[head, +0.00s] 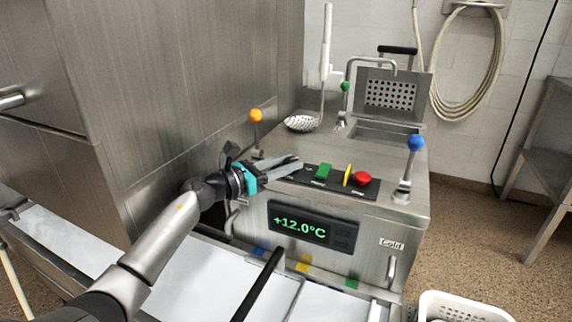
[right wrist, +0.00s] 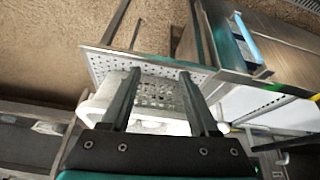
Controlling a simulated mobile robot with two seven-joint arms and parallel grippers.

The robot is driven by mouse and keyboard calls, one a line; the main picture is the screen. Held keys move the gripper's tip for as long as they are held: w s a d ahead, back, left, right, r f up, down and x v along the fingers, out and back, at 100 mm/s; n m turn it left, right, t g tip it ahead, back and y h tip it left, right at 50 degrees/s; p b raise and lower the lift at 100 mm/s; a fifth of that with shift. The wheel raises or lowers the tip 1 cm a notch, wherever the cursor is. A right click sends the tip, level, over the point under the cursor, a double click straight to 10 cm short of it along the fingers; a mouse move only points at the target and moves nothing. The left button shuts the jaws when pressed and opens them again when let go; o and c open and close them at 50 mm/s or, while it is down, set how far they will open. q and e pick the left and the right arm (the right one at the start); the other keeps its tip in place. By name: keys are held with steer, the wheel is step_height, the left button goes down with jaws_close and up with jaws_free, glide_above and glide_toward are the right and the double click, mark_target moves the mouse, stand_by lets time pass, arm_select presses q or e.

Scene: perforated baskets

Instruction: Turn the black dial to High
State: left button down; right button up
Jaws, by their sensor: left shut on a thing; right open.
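The machine's black control panel (head: 330,181) carries a green switch (head: 323,171), a thin yellow piece (head: 347,174) and a red button (head: 362,179). My left gripper (head: 297,165) reaches in from the left, with its fingers shut at the left end of this panel. The black dial is not clearly visible; the fingers cover the spot where they grip. The dial's pointer and the High mark cannot be read. In the right wrist view, my right gripper (right wrist: 158,73) is open and empty above a white perforated basket (right wrist: 160,92).
A display (head: 313,227) on the machine front reads +12.0°C. A blue-knobbed lever (head: 415,143) stands right of the panel, and an orange-knobbed lever (head: 256,116) stands behind my left gripper. A white basket (head: 462,302) is at lower right. A tall steel cabinet (head: 180,80) closes off the left.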

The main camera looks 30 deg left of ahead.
arm_select(q)
steer(key=shift+c, duration=2.3)
jaws_free()
steer(key=shift+r+y+p, duration=0.15)
steer(key=shift+y+p, duration=0.15)
steer(key=shift+p, duration=0.35)
steer(key=n+y+p, duration=0.1)
steer(key=p, duration=0.1)
steer(key=n+t+y+p, duration=0.1)
steer(key=p, duration=0.1)
steer(key=n+y+p, duration=0.1)
steer(key=p, duration=0.1)
steer(key=shift+s+d+r+t+y, duration=0.1)
steer(key=shift+d+t+y, duration=0.15)
steer(key=shift+t+y, duration=0.15)
steer(key=v, duration=1.5)
steer(key=shift+p, duration=0.45)
steer(key=shift+s, duration=0.1)
